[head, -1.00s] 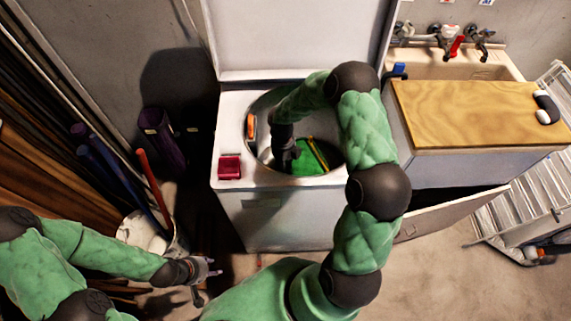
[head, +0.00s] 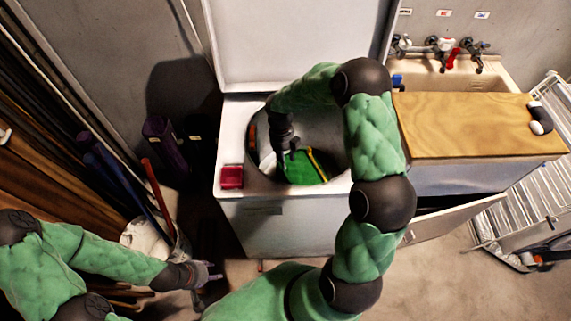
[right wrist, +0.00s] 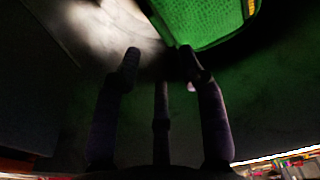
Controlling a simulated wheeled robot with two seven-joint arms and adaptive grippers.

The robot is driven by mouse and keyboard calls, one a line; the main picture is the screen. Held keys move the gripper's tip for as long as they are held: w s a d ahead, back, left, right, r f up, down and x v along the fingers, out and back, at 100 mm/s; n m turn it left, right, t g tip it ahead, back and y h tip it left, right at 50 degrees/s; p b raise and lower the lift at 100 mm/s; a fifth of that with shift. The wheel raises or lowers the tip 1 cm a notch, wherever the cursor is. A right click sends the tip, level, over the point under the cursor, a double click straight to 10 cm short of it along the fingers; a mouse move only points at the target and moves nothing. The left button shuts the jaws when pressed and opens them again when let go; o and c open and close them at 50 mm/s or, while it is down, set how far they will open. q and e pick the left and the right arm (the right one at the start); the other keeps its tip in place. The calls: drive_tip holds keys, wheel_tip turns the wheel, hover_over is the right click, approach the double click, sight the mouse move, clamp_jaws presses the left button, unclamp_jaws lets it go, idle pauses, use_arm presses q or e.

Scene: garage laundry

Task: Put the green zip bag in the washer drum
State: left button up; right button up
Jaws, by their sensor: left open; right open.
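The green zip bag (head: 303,168) with a yellow zip edge lies inside the round drum opening of the white top-load washer (head: 290,218). It also shows at the top of the right wrist view (right wrist: 200,20). My right gripper (head: 287,148) reaches down into the drum (head: 330,128), beside the bag's upper left side. In the right wrist view the fingers of my right gripper (right wrist: 158,62) are spread, with the bag beyond them; I cannot tell whether a fingertip touches it. My left gripper (head: 212,272) is open and empty at the lower left, away from the washer.
The washer lid (head: 300,45) stands open at the back. A red box (head: 231,177) sits on the washer's front left corner. A wooden board (head: 470,125) and sink are at the right. A bucket with poles (head: 150,240) stands at the left. An orange item (head: 252,137) is at the drum's left rim.

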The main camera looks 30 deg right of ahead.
drive_tip(key=shift+w+r+p, duration=0.15)
drive_tip(key=shift+r+p, duration=0.05)
drive_tip(key=shift+r, duration=0.75)
drive_tip(key=shift+w+r+p, duration=0.15)
drive_tip(key=shift+r+p, duration=0.05)
drive_tip(key=shift+r, duration=0.75)
